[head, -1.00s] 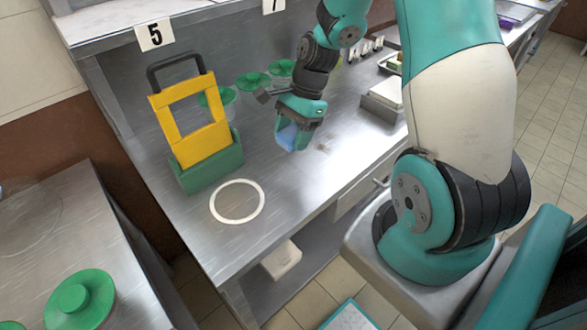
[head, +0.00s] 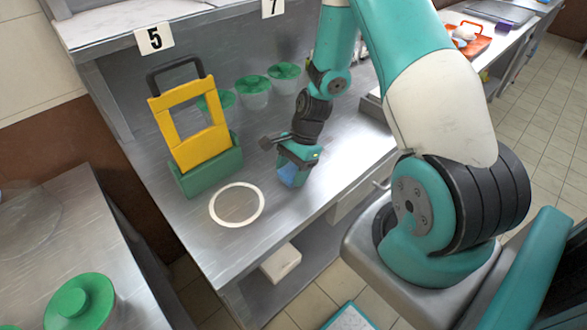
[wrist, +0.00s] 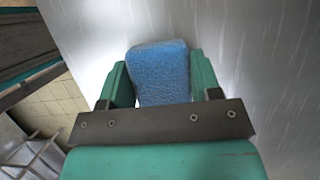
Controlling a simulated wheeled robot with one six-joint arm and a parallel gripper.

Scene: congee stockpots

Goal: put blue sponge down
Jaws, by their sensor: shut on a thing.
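The blue sponge (wrist: 160,72) is held between the two green fingers of my gripper (wrist: 162,82) in the wrist view. In the head view my gripper (head: 291,172) points down over the steel counter (head: 262,222), with part of the blue sponge (head: 288,174) showing between its fingers. It is to the right of a white ring (head: 214,207) marked on the counter. I cannot tell whether the sponge touches the counter.
A yellow frame with a black handle (head: 154,112) stands in a green holder (head: 210,173) behind the ring. Several green-lidded containers (head: 253,84) stand at the back. A green-lidded pot (head: 80,300) is at the lower left. The counter around the ring is clear.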

